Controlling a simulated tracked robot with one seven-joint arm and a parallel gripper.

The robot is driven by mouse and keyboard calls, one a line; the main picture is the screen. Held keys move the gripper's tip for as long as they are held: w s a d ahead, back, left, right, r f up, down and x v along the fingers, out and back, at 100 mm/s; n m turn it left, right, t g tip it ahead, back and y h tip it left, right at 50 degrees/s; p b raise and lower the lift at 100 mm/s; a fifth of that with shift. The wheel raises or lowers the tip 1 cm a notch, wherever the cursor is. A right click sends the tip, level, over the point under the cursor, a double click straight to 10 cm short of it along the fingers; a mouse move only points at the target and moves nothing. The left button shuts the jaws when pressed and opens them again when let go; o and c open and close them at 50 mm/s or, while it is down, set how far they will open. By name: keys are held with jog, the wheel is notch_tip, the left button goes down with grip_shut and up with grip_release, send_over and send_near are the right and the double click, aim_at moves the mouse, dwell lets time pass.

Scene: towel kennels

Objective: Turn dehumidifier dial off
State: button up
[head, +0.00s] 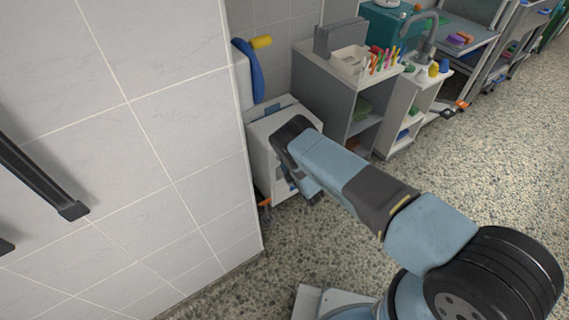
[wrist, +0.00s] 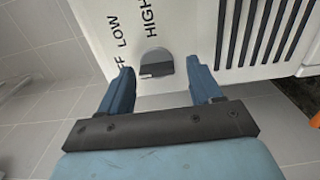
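The dehumidifier (head: 262,158) is a white box standing on the floor beside the tiled wall. In the wrist view its white front (wrist: 190,30) fills the top, with vent slots and the black words LOW, HIGH and a partly cut-off OFF. The dial (wrist: 156,62) is a small dark grey knob below HIGH; I cannot tell its setting. My gripper (wrist: 159,67) is open, its two blue fingers on either side of the dial with gaps; I cannot tell whether they touch the front. In the head view my gripper (head: 306,190) is at the dehumidifier's front, and the dial is hidden.
The tiled wall (head: 150,130) stands close on the left with dark bars on it. A grey shelf unit (head: 322,95) with pens on top and a sink unit (head: 405,100) stand right of the dehumidifier. The speckled floor (head: 480,150) is clear on the right.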

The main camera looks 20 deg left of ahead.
jog(key=shift+o, duration=0.2)
jog(key=v, duration=1.3)
jog(key=shift+s+d, duration=0.2)
jog(key=shift+d, duration=0.05)
